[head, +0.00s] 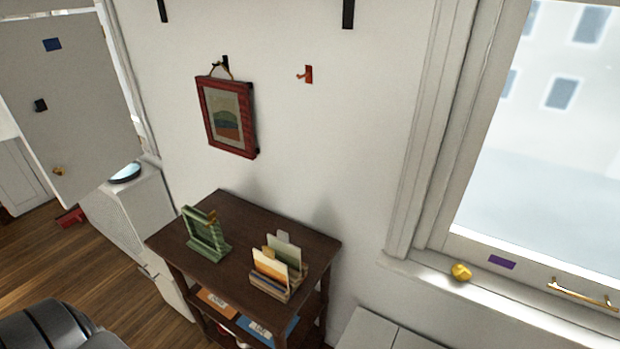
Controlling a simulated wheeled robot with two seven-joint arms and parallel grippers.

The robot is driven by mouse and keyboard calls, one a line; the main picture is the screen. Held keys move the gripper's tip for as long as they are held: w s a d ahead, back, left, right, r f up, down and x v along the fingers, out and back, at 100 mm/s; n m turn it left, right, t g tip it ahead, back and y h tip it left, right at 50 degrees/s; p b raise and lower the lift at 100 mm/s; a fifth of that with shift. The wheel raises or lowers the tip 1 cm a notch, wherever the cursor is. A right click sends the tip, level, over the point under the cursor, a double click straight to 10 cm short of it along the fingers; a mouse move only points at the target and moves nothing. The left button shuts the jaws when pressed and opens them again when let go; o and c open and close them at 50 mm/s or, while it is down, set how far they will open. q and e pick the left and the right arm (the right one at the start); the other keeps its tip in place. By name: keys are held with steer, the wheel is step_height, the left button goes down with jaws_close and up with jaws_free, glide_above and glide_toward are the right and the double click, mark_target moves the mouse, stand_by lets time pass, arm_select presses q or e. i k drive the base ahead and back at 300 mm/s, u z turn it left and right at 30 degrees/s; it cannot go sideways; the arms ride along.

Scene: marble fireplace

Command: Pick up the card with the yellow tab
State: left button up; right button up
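A wooden card holder (268,290) stands on the top of a dark brown shelf table (222,213). It holds upright cards. The front card (272,266) is cream and orange, and a small yellow tab (268,252) shows at its upper edge. A greenish-cream card (288,250) stands behind it, with a pale grey tab (283,237) above. The lower parts of the cards are hidden by the holder. Neither of my grippers is in view.
A green frame (207,236) stands left of the holder. A red-framed picture (227,116) hangs above, beside a red hook (307,75). The lower shelf holds flat orange and blue items. The windowsill at right bears a yellow lump (461,272).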

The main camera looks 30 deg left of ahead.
mark_target(266, 265)
steer(key=u, duration=1.25)
